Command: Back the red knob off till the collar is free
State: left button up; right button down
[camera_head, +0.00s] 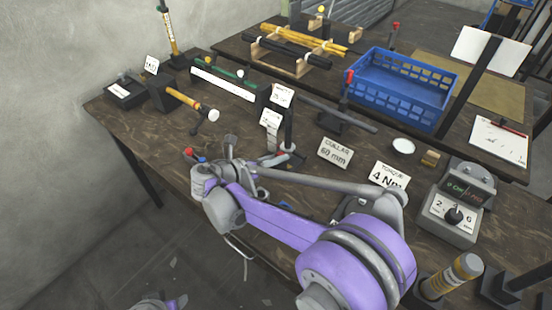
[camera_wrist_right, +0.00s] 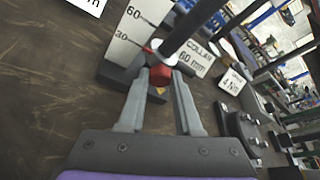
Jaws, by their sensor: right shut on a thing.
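The red knob (camera_wrist_right: 158,76) sits low on a dark upright post (camera_wrist_right: 192,28) in the right wrist view. My right gripper (camera_wrist_right: 160,82) has one finger on each side of the knob and is shut on it. A pale ring, seemingly the collar (camera_wrist_right: 168,55), is around the post just above the knob. A white scale plate (camera_wrist_right: 133,35) marked 60 and 30 stands beside the post. In the head view the post (camera_head: 289,128) rises beyond my right wrist, and the knob is hard to make out. Part of my left arm shows at the bottom edge; its fingers are unclear.
A "COLLAR 60 mm" card (camera_head: 335,153) and a "TORQUE 4 Nm" card (camera_head: 390,177) stand right of the post. A grey box with a dial (camera_head: 450,215) is farther right. A blue crate (camera_head: 400,88) is behind.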

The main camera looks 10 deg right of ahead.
dwell(0.4)
jog(key=c, duration=0.9)
grip_release()
jog(key=shift+o, duration=0.2)
jog(key=shift+a, duration=0.1)
jog(key=v, duration=1)
jog(key=shift+s+a+r+p, duration=0.2)
jog(key=shift+a+p, duration=0.1)
jog(key=shift+p, duration=0.1)
